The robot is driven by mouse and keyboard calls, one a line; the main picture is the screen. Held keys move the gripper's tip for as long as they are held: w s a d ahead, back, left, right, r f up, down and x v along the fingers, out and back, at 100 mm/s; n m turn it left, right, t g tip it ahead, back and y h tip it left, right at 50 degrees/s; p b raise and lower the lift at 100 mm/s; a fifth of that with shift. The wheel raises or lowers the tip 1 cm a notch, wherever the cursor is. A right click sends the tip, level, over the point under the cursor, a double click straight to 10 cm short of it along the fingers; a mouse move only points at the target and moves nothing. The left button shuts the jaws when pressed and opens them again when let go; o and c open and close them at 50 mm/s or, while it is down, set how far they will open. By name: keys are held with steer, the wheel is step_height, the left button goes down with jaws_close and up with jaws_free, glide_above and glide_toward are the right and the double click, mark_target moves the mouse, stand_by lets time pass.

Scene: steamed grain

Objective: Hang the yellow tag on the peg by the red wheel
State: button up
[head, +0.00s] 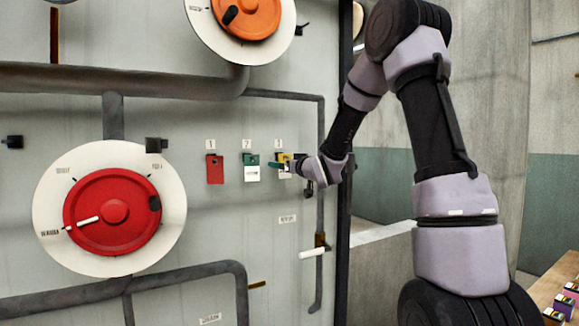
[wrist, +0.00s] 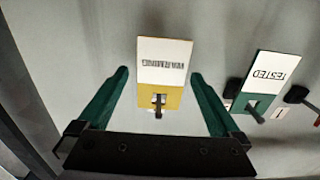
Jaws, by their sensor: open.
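The yellow tag (wrist: 174,98) hangs on a peg in the wrist view, its white part (wrist: 164,60) bearing upside-down dark lettering. In the head view the yellow tag (head: 284,157) is partly hidden by my gripper (head: 281,165), at the right end of a row of tags. My gripper (wrist: 160,76) is open, with one green finger on each side of the tag, apparently not touching it. The red wheel (head: 113,212) sits on a white dial at the left of the panel. A dark peg (head: 155,145) sticks out at the dial's upper right and looks empty.
A green-and-white tag (head: 252,174) hangs beside the yellow one, and a red tag (head: 215,169) hangs further left. Grey pipes (head: 120,82) cross the panel above and below the red wheel. A white-handled lever (head: 312,252) protrudes below the tags.

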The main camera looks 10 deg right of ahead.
steer(key=c, duration=1.5)
steer(key=shift+r, duration=0.1)
steer(key=shift+r, duration=0.15)
steer(key=shift+s, duration=0.3)
steer(key=shift+v, duration=1.25)
steer(key=shift+s+d, duration=0.15)
steer(key=shift+s, duration=0.1)
steer(key=shift+v, duration=2.9)
